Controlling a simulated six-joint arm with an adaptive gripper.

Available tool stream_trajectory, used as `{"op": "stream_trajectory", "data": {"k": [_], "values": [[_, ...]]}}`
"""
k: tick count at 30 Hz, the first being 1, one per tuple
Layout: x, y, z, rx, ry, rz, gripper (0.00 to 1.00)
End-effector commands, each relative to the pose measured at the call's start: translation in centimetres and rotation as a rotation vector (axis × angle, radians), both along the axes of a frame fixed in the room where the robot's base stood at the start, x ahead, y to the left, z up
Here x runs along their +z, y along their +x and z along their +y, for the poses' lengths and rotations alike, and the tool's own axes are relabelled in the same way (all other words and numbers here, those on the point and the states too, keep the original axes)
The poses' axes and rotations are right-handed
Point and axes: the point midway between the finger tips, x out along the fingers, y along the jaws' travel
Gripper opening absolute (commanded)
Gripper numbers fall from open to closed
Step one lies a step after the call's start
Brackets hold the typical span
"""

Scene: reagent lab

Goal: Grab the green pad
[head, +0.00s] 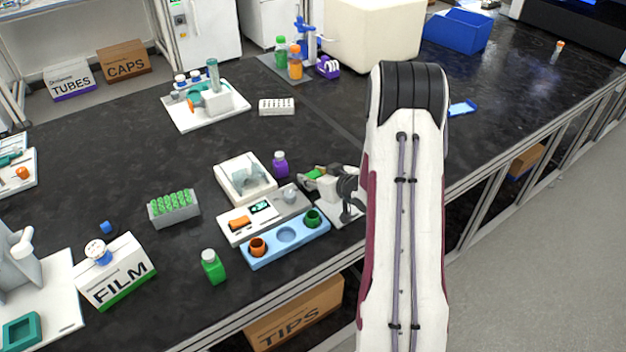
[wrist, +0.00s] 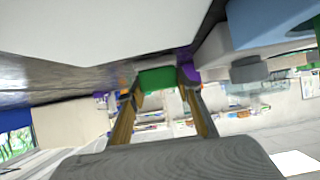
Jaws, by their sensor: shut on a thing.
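The green pad (wrist: 157,79) is between the two fingertips of my gripper (wrist: 158,88) in the wrist view. My gripper is shut on it. In the head view a small green patch of the pad (head: 315,174) shows at the tip of my gripper (head: 311,177), just right of the purple bottle. My arm covers much of the area to the right of the gripper. The gap between the pad and what lies under it cannot be judged.
The blue tray (head: 268,252) with orange and green cups is in front. A green bottle (head: 212,268) stands near the bench edge.

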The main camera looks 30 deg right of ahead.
Motion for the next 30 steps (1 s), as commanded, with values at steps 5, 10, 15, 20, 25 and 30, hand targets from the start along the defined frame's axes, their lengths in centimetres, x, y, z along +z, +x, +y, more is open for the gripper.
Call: {"op": "stream_trajectory", "data": {"k": [5, 10, 15, 20, 25, 30], "values": [[0.0, 0.0, 0.0, 0.000, 0.000, 0.000, 0.12], [0.4, 0.0, 0.0, 0.000, 0.000, -0.001, 0.12], [1.4, 0.1, 0.0, 0.000, -0.001, -0.002, 0.12], [2.9, 0.0, 0.0, 0.001, -0.002, -0.002, 0.12], [5.0, 0.0, 0.0, 0.001, -0.003, -0.003, 0.12], [7.1, 0.0, 0.0, 0.000, -0.002, -0.002, 0.12]]}}
